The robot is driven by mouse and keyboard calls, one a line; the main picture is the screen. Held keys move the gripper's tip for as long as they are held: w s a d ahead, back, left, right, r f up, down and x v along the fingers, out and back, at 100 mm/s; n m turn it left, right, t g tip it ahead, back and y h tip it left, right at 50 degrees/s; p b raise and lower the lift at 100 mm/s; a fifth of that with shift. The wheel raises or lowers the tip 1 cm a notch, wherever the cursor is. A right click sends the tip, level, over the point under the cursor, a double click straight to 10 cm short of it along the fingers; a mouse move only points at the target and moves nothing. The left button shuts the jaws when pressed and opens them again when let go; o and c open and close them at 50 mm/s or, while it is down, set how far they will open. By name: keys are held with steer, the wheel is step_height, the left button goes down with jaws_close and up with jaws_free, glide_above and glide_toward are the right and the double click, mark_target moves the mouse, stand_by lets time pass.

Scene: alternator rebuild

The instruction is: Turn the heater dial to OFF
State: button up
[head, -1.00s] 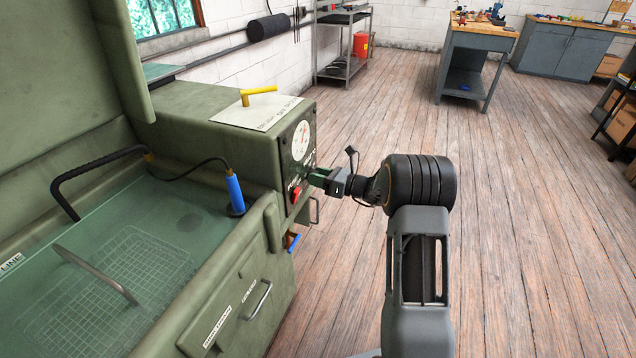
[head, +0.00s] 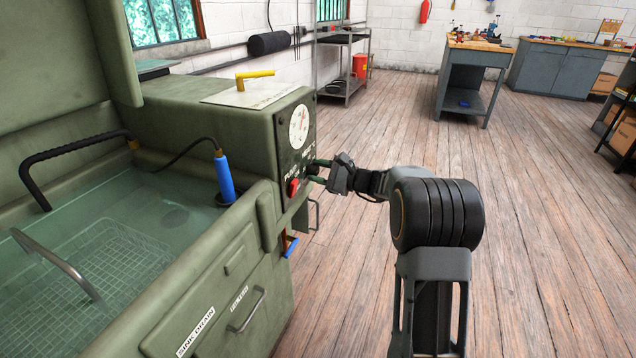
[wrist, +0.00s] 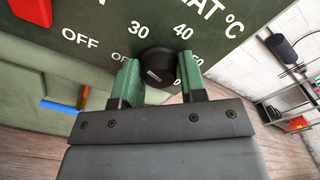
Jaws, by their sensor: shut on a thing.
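The heater dial (wrist: 158,66) is a round black knob on the dark control panel (wrist: 95,30), with a small pale mark on its face. White markings around it read OFF, 30, 40, 50 and 60. I cannot tell which one the dial points to. In the wrist view, the green fingers of my gripper (wrist: 158,60) stand on either side of the dial and are shut on it. In the head view, my gripper (head: 317,171) reaches the panel from the right and mostly hides the dial.
A red switch (head: 293,187) sits on the panel to the left of the dial, with a round gauge (head: 299,127) above. The green wash tank (head: 235,255) fills the left, with a blue-handled tool (head: 224,178) at its edge. Open wooden floor (head: 540,200) lies on the right.

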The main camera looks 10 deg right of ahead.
steer(key=n+b, duration=0.7)
steer(key=b, duration=0.2)
steer(key=shift+f+n, duration=0.15)
steer(key=shift+n, duration=0.25)
steer(key=shift+n+b, duration=0.8)
steer(key=shift+b, duration=0.25)
steer(key=shift+r, duration=0.25)
steer(key=o, duration=0.9)
steer(key=shift+f, duration=0.1)
steer(key=shift+d, duration=0.1)
steer(key=p+v, duration=0.3)
steer(key=v, duration=1)
steer(key=shift+s+d+p, duration=0.2)
steer(key=shift+d+p, duration=0.05)
steer(key=shift+p, duration=0.05)
